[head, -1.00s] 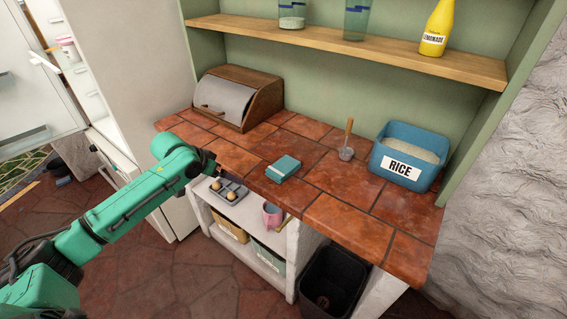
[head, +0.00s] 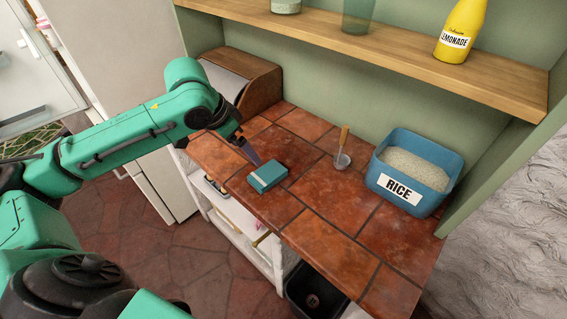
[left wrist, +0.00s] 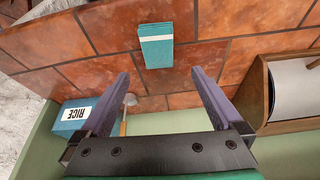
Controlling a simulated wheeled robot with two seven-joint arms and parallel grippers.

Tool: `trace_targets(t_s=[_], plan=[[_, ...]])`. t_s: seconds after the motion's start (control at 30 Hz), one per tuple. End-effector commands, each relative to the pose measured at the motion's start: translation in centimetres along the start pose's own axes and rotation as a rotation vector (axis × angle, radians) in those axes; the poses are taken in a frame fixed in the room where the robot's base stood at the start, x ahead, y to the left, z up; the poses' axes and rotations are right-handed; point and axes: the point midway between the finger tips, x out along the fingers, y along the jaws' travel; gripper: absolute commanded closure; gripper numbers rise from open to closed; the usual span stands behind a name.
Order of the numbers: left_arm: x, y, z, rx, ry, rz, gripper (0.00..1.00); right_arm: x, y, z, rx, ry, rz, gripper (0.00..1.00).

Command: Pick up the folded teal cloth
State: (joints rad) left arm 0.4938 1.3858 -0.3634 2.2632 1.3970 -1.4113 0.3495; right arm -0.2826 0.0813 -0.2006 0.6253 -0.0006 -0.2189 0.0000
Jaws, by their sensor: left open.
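The folded teal cloth (head: 268,176) lies flat on the red tiled counter, near its front edge. It has a pale stripe, seen in the left wrist view, where the cloth (left wrist: 156,48) lies ahead of and between my fingers. My left gripper (head: 249,155) is just behind and left of the cloth in the head view, above the counter. In the left wrist view my left gripper (left wrist: 160,80) has its two purple fingers wide apart, with nothing between them. It is apart from the cloth. My right gripper is not in view.
A blue rice bin (head: 412,172) stands at the right of the counter (head: 325,200). A scoop with a wooden handle (head: 343,150) stands behind the cloth. A wooden bread box (head: 258,82) is at the back left. A shelf (head: 400,52) with a lemonade bottle (head: 461,30) hangs above.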

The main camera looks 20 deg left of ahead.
Motion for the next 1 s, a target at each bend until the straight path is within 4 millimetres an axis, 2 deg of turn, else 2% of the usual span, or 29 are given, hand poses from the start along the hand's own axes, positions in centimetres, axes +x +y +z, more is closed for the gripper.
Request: trace_targets(t_s=[0.13,0.3,0.4,0.57,0.7,0.8,0.97,1.0], plan=[[2.0,0.1,0.0,-0.001,-0.002,0.006,0.0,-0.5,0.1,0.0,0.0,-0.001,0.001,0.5],[6.5,0.2,-0.1,-0.002,-0.001,0.006,0.0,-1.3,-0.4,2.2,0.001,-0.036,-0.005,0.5],[8.4,0.1,-0.1,-0.002,0.0,0.004,0.0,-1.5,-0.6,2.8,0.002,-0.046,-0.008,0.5],[10.4,0.3,-0.1,0.0,-0.001,0.003,0.0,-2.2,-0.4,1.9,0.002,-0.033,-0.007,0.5],[13.3,0.5,-0.1,-0.002,0.0,0.004,0.0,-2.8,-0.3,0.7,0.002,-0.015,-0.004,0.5],[14.4,0.4,0.0,0.0,0.0,0.001,0.0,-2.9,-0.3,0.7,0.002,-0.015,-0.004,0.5],[14.6,0.4,0.0,0.001,0.0,0.0,0.0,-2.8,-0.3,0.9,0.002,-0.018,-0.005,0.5],[14.5,0.4,0.0,0.001,0.0,0.0,0.04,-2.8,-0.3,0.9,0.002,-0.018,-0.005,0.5]])
